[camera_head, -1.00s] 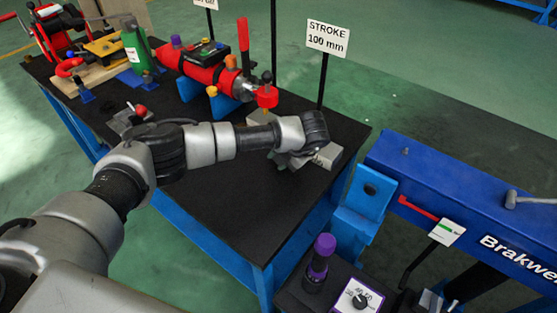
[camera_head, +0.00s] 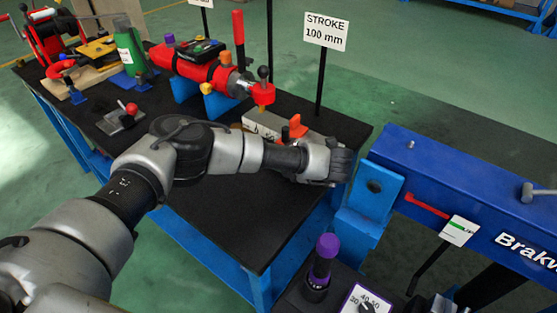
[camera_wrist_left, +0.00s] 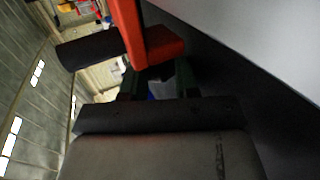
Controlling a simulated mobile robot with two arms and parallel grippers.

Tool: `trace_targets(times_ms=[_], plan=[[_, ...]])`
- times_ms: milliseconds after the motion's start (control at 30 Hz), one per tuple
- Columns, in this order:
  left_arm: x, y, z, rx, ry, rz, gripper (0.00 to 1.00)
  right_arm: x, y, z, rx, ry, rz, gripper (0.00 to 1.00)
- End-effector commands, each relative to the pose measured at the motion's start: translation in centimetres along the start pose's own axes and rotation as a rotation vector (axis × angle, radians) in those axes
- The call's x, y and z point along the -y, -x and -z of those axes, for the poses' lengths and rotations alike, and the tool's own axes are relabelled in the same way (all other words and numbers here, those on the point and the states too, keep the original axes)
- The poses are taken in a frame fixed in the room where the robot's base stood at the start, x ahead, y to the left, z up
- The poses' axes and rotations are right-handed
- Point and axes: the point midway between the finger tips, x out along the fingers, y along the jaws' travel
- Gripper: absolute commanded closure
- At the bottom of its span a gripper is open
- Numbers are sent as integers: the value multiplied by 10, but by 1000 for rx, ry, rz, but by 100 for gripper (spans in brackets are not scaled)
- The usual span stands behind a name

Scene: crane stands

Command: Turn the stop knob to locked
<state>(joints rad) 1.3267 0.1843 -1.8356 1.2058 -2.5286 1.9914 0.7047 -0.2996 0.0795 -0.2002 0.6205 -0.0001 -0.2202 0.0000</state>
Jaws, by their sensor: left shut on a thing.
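An orange-red knob (camera_head: 295,127) stands on the grey block (camera_head: 262,124) near the right end of the black table; I take it for the stop knob, but no locked mark is readable. In the left wrist view an orange-red piece (camera_wrist_left: 160,48) with a black bar on its left sits right at my left gripper (camera_wrist_left: 158,78). The dark fingers are shut on this piece, though the contact is in shadow. In the head view my left wrist is beside the block's right end and hides the fingertips and part of the block. My right gripper is not in view.
A red cylinder (camera_head: 200,68) on blue supports and a STROKE 100 mm sign (camera_head: 326,31) stand behind. A blue beam (camera_head: 470,210) with a red lever is close on the right. A purple-topped post (camera_head: 328,245) stands in front. The table's front middle is bare.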

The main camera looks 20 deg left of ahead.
Motion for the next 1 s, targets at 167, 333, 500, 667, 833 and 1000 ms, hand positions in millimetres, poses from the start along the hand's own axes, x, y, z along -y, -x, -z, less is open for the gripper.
trace_targets(times_ms=[167,333,500,667,833,1000], plan=[[1,0,0,0,-1,-6,93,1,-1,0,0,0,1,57],[1,0,0,0,-1,-5,93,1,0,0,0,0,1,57],[1,0,0,0,-1,-4,54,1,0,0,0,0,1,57],[2,0,1,0,-3,-1,44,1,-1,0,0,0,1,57],[4,0,1,0,-7,2,44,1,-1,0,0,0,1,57],[5,0,2,0,-9,4,44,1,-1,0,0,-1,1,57]])
